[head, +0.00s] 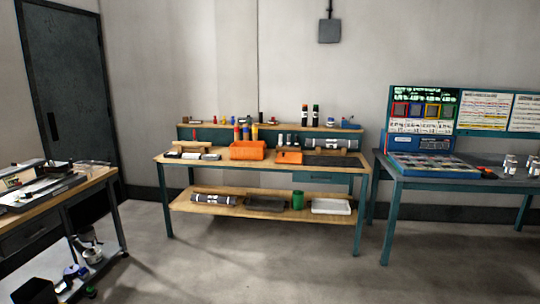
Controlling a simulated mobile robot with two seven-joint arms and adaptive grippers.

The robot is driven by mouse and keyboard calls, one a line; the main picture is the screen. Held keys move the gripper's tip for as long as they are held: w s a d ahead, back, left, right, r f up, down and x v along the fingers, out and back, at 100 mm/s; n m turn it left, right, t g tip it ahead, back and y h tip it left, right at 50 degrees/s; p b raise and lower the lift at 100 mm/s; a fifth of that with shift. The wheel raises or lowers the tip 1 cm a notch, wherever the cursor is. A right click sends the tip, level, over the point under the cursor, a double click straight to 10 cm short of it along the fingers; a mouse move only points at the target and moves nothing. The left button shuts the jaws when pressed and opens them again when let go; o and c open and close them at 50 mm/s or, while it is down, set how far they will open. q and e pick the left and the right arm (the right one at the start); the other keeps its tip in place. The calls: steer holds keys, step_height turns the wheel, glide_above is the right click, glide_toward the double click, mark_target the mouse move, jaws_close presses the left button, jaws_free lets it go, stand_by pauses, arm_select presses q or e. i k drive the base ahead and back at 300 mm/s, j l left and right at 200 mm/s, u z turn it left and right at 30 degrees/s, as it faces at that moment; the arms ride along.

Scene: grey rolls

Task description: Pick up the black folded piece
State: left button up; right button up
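I cannot tell for sure which thing is the black folded piece. One dark flat piece (331,160) lies on the right part of the middle workbench's top (222,165). Another dark flat thing (265,205) lies on that bench's lower shelf (240,213), between a grey and black roll (213,199) and a green can (298,200). A black box-like thing (35,292) is at the lower left, under the left table. Folds are too small to see on any of them. Neither of my grippers is in view.
An orange bin (248,150) and a smaller orange bin (289,157) stand on the middle bench. A white tray (331,207) is on its shelf. The left table (88,184) and right table (440,183) flank it. The floor (250,265) in front is clear.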

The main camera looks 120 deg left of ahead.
mark_target(173, 155)
steer(key=u, duration=4.45)
